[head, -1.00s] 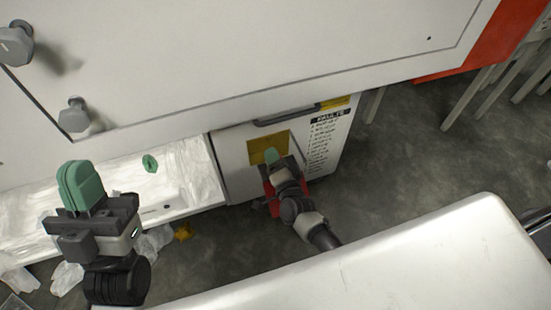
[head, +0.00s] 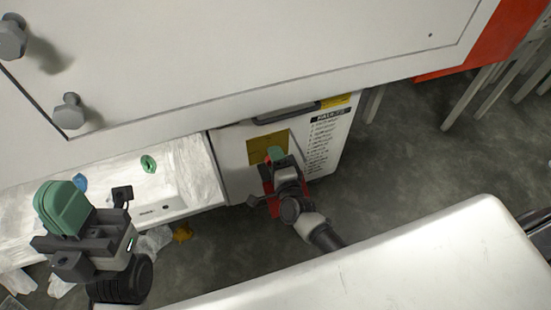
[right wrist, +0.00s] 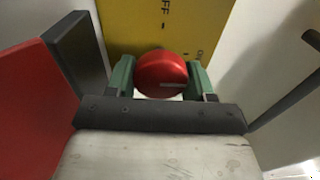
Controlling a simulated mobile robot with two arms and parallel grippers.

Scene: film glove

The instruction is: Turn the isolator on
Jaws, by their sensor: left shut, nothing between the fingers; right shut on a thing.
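The isolator has a yellow plate (right wrist: 150,25) with the letters "FF" and a round red knob (right wrist: 162,74) in front of it. My right gripper (right wrist: 162,80) has its green fingers shut on the red knob, one on each side. In the head view, my right gripper (head: 275,154) is at the yellow plate on the grey cabinet front, and the knob is hidden there. My left gripper (head: 63,208) is shut and empty at the lower left, well away from the isolator.
A grey cabinet (head: 231,165) carries a printed label (head: 322,140) beside the plate. A dark handle (head: 287,113) sits above it. A large white panel (head: 250,50) overhangs the cabinet. A white surface (head: 400,262) fills the lower right.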

